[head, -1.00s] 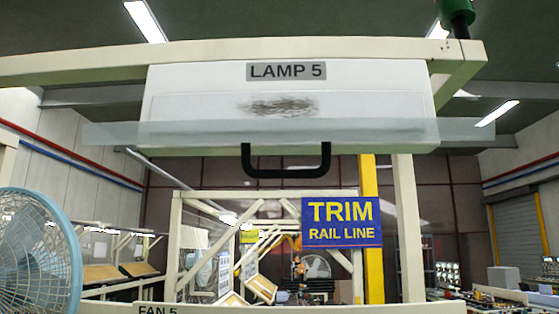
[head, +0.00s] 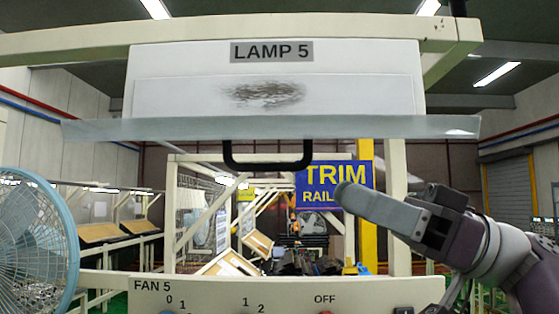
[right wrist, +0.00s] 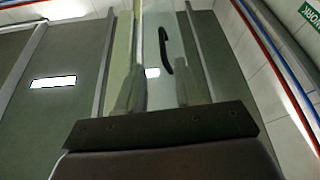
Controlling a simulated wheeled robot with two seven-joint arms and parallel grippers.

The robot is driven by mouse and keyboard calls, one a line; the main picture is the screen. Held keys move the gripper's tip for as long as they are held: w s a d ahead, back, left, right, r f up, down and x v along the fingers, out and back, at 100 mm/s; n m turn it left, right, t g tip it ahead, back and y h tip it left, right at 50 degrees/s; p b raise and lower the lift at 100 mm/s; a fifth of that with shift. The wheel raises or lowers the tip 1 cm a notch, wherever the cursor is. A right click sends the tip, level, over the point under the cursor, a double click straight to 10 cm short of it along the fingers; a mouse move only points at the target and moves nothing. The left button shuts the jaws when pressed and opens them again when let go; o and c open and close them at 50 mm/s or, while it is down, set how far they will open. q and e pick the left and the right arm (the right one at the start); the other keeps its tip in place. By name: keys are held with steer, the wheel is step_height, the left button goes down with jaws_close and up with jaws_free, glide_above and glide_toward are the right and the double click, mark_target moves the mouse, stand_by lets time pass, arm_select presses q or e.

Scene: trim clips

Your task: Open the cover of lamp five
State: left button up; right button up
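The lamp five unit is a white box with a grey "LAMP 5" label (head: 271,51) across the top of the head view. Its cover (head: 300,127) is a translucent panel along the lower front, with a dark smudge above it. A black U-shaped handle (head: 266,168) hangs below the cover. My right gripper (head: 388,192) is right of and below the handle, apart from it. In the right wrist view, the two fingers (right wrist: 160,92) stand apart with nothing between them, and the black handle (right wrist: 166,52) shows beyond them. My left gripper is not in view.
A beige frame beam (head: 90,46) runs along the top. A blue fan (head: 35,240) stands at the left. A "FAN 5" panel (head: 220,292) with knobs lies below. A blue "TRIM RAIL LINE" sign (head: 330,174) is behind my right gripper.

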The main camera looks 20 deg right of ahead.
mark_target(277, 167)
steer(key=x, duration=0.2)
steer(key=p+x, duration=0.1)
steer(key=x, duration=0.2)
steer(key=p+x, duration=0.1)
steer(key=x, duration=0.2)
steer(key=shift+s+a+r, duration=0.15)
steer(key=shift+s+a, duration=0.15)
steer(key=shift+s, duration=0.05)
steer(key=shift+w+a+r, duration=0.15)
steer(key=shift+w+a, duration=0.2)
steer(key=shift+a, duration=0.15)
steer(key=shift+s+a, duration=0.1)
jaws_close()
